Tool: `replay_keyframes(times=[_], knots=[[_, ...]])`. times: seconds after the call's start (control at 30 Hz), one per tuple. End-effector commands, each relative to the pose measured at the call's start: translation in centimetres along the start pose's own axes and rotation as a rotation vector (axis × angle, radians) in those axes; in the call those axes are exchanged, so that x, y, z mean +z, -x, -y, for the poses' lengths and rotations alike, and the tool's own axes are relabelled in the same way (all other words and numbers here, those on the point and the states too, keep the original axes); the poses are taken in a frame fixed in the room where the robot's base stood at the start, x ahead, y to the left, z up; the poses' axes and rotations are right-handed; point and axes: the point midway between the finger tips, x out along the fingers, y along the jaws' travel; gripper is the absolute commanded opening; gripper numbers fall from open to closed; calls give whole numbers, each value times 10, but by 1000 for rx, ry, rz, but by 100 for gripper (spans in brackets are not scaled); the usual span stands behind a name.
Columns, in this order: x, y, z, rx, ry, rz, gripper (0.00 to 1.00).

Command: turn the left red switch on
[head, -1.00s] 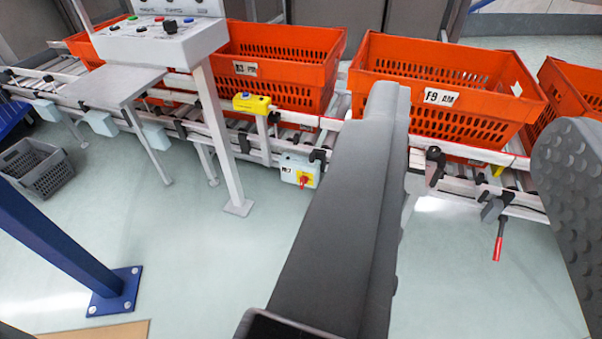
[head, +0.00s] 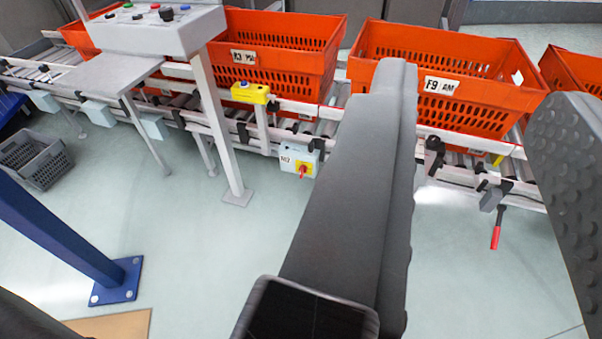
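A red rotary switch (head: 303,171) sits on a yellow plate on the front of a small pale blue box (head: 285,159), under the conveyor's front rail, left of centre. Its exact setting is too small to tell. A second red handle (head: 496,232) hangs from the rail farther right. My gripper (head: 478,84) appears as two big grey fingers, one long in the middle and one with a dimpled pad at the right edge. They stand wide apart with nothing held between them. The switch is left of the middle finger and apart from it.
Orange totes (head: 442,109) stand along the conveyor (head: 455,182). A yellow button box (head: 250,92) stands on a post above the switch box. A control console (head: 150,33), a blue post (head: 65,230) and a grey crate (head: 40,165) are at left. The floor in front is clear.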

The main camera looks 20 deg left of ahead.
Motion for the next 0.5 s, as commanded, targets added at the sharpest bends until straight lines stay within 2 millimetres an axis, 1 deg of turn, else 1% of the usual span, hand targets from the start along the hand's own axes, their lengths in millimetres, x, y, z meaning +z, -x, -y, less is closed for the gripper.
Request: replay_keyframes(times=[0.07, 0.17, 0.37, 0.5], knots=[[1, -8, 1, -4, -3, 3, 33], [1, -26, 5, -14, -11, 4, 33], [5, -81, 16, -39, -33, 3, 33], [11, -119, 24, -53, -50, 2, 33]])
